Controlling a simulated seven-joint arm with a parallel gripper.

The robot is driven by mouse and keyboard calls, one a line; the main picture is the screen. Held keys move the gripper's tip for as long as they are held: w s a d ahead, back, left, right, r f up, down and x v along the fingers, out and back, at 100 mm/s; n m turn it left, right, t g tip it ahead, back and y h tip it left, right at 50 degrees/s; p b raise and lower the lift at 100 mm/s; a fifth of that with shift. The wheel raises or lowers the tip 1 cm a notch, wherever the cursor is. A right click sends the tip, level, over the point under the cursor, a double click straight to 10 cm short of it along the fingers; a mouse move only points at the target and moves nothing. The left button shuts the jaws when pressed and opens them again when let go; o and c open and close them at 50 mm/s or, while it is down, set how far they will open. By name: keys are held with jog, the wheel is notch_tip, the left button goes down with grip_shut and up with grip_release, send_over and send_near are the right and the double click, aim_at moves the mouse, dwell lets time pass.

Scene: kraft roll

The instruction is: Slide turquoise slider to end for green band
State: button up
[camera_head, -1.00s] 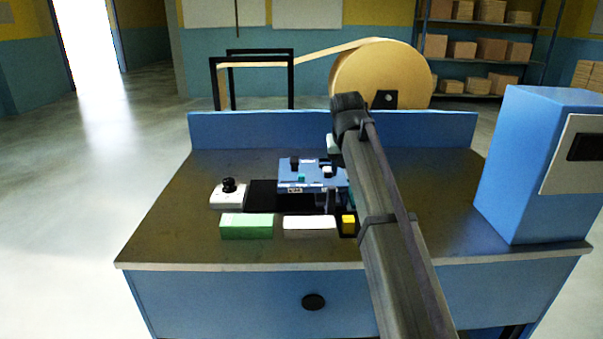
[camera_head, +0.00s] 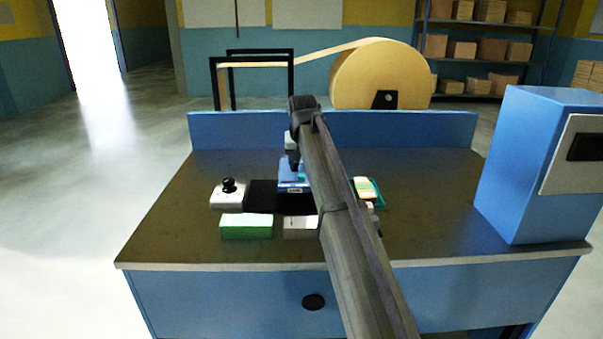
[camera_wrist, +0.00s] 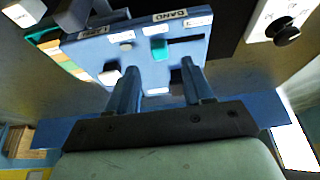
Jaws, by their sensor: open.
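The blue panel (camera_head: 285,184) lies on the bench, partly hidden behind my arm in the head view. In the wrist view, the panel (camera_wrist: 85,52) carries the turquoise slider (camera_wrist: 159,50), at the left end of the visible dark slot. The slot runs to the right of it. A label reading BAND (camera_wrist: 170,16) sits beyond the slot, upside down. My gripper (camera_wrist: 159,68) is open, with one blue finger to each side of the slider and a little short of it in the picture. I cannot tell its height above the panel. In the head view my gripper (camera_head: 292,160) is above the panel.
A white knob (camera_wrist: 110,76) sits left of the slider on the panel. A white box with a black knob (camera_head: 229,192), a black mat (camera_head: 262,197), a green block (camera_head: 246,227) and a white block (camera_head: 299,223) stand nearby. A turquoise tray (camera_head: 379,194) holds cards at right.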

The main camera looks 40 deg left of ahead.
aim_at(301, 175)
jog(key=shift+x, duration=2.5)
grip_shut()
